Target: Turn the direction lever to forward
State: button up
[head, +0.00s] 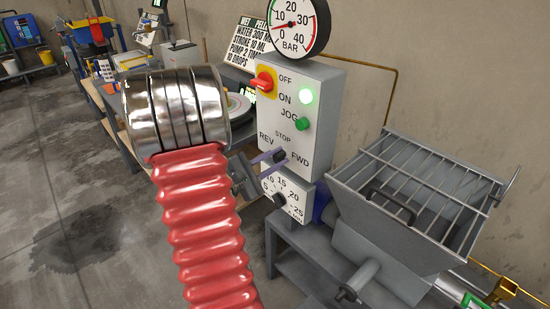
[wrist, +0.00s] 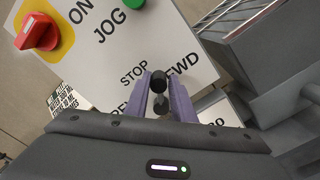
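The direction lever (head: 279,156) has a black knob and sits on the grey control box (head: 306,142), below STOP and between REV and FWD. In the wrist view its dark knob (wrist: 159,80) shows between my purple fingertips, with FWD to its right. My gripper (head: 267,157) reaches the lever from the left. In the wrist view the fingers of my gripper (wrist: 160,88) stand close together on both sides of the lever with hardly any gap, and look shut on it. The lever's exact angle is hard to tell because the fingers partly cover it.
A pressure gauge (head: 291,25) tops the box. A grated hopper (head: 400,225) stands close on the right.

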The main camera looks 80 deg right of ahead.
jog(key=o, duration=0.4)
jog(key=shift+s, duration=0.1)
jog(key=shift+a, duration=0.1)
jog(key=v, duration=1.3)
jog(key=shift+w+a, duration=0.25)
jog(key=shift+a, duration=0.05)
jog(key=shift+f, duration=0.1)
dwell(0.4)
